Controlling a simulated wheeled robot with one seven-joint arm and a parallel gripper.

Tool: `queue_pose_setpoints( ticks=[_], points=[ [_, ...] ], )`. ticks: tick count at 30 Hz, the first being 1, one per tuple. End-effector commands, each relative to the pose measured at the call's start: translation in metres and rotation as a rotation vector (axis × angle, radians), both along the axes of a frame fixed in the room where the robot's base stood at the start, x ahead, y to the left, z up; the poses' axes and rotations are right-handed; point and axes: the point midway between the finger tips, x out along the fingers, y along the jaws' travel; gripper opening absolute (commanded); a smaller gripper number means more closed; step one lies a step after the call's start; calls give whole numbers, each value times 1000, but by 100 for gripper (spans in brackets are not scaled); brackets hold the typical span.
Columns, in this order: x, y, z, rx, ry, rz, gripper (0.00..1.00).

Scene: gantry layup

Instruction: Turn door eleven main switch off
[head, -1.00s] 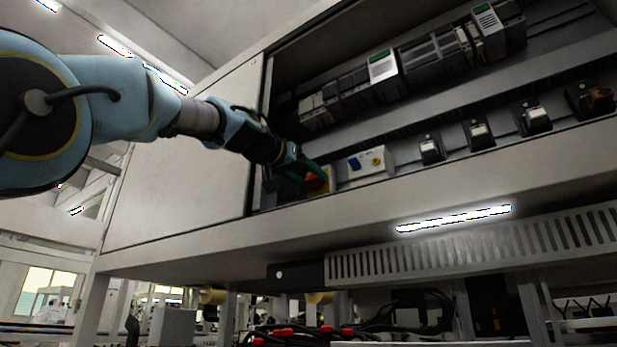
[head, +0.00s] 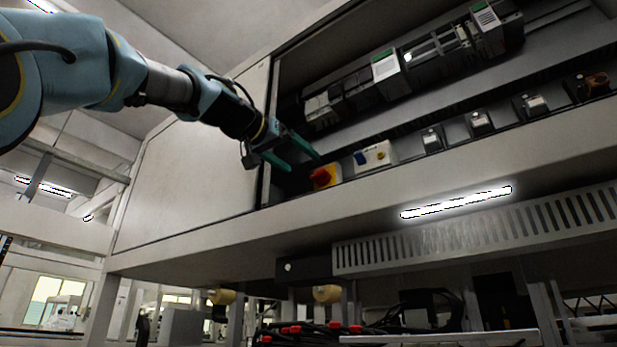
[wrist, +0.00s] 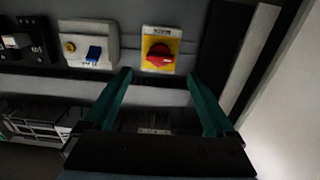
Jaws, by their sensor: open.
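The main switch (head: 322,177), a red rotary knob on a yellow plate, sits at the left end of the lower row inside the open cabinet. In the wrist view the red knob (wrist: 159,55) lies crosswise, roughly level, on its yellow plate below a small label too blurred to read. My gripper (head: 304,163) is open and empty, with green fingers, just up and left of the switch in the head view. In the wrist view its fingertips (wrist: 158,76) are spread to either side below the knob, apart from it.
A white box with a blue switch and a yellow button (head: 375,157) stands beside the main switch. Several black switch units (head: 480,122) continue the row. Rail modules (head: 385,72) sit above. The cabinet's left panel (head: 190,170) is close beside my gripper.

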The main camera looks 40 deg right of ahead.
Motion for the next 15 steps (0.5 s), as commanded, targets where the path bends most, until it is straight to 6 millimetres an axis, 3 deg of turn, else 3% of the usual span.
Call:
queue_pose_setpoints(
  ticks=[6,15],
  points=[
    [-6,26,-1,0,0,1,90],
    [-8,30,0,0,1,0,90]
  ],
)
